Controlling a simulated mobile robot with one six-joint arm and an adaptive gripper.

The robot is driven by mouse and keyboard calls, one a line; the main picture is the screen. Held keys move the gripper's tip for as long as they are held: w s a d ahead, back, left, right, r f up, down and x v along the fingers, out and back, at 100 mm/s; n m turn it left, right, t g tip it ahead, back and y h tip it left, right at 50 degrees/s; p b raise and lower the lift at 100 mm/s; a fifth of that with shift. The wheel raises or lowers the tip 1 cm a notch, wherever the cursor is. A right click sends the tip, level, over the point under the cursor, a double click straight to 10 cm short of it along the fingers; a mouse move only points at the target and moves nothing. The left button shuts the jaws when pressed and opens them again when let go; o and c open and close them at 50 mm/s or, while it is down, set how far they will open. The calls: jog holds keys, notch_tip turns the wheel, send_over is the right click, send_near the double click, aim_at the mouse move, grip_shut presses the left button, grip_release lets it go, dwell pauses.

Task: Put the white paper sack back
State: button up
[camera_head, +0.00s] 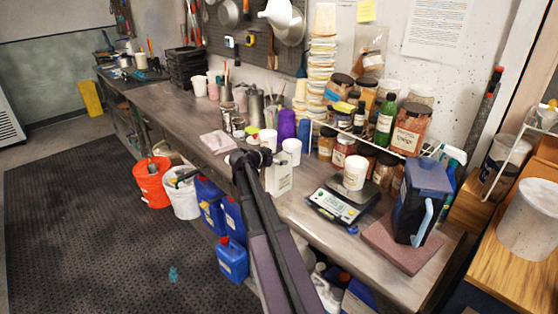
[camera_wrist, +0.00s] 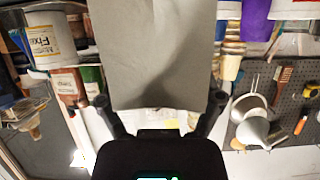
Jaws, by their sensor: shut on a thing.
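The white paper sack (camera_head: 280,182) shows in the head view just right of my gripper (camera_head: 260,159), near the front edge of the workbench. It is upright, with small dark print on its side. In the wrist view the sack (camera_wrist: 155,50) is a large, shaded, pale grey face at top centre, between the fingers of my gripper (camera_wrist: 158,105). My gripper is shut on it. My arm hides part of the bench and the sack's left side. I cannot tell whether the sack's bottom touches the bench.
White cups (camera_head: 291,151), a purple container (camera_head: 287,124) and a metal canister (camera_head: 255,106) stand behind the sack. A scale (camera_head: 341,202) bearing a cup and a blue jug (camera_head: 423,200) are to the right. A folded pink cloth (camera_head: 219,142) lies left; bench around it is partly bare.

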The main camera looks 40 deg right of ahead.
jog(key=shift+f, duration=0.2)
jog(key=o, duration=1.1)
jog(key=shift+c, duration=0.2)
jog(key=shift+r, duration=0.25)
jog(key=shift+a+r, duration=0.1)
jog(key=shift+a, duration=0.15)
jog(key=p+v, duration=0.4)
jog(key=v, duration=0.7)
jog(key=shift+a+p, duration=0.2)
jog(key=shift+p, duration=0.2)
